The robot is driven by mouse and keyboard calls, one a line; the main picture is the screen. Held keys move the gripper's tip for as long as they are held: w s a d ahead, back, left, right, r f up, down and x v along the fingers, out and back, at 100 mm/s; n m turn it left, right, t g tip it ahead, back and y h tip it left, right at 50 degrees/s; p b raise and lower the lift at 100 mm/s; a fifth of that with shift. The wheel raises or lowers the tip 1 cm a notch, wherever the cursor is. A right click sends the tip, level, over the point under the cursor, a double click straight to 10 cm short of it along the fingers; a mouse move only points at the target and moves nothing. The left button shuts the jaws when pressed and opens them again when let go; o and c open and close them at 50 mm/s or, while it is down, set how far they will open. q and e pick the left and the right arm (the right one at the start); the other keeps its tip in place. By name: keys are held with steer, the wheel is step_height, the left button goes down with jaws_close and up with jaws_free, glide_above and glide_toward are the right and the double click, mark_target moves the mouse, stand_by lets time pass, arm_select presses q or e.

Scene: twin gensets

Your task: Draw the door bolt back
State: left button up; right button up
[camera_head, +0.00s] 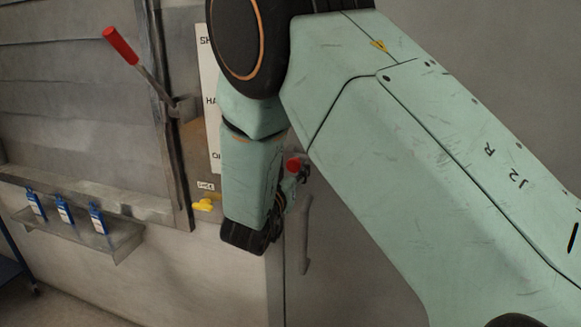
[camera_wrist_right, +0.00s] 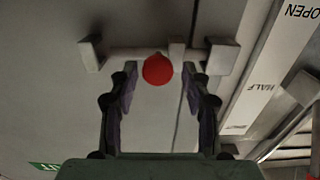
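The door bolt has a red round knob (camera_head: 293,163), which shows in the head view just beyond my right forearm. In the right wrist view the pale bolt bar (camera_wrist_right: 128,54) runs across between brackets, with the red knob (camera_wrist_right: 158,69) in front of it. My right gripper (camera_wrist_right: 160,78) is open, one finger on each side of the knob, with visible gaps to both. In the head view my right gripper (camera_head: 289,190) is small and partly hidden by my arm. How deep the knob sits between the fingers is unclear. My left gripper is not in view.
A red-handled lever (camera_head: 121,46) sticks out left, beside a sign plate (camera_head: 209,100) marked OPEN and HALF in the wrist view.

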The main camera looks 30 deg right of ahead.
steer(key=shift+s+r, duration=0.2)
steer(key=shift+s, duration=0.15)
steer(key=shift+c, duration=1.4)
steer(key=shift+w+d+f, duration=0.15)
steer(key=c, duration=0.3)
steer(key=shift+w+f, duration=0.1)
steer(key=shift+w, duration=0.05)
jaws_close()
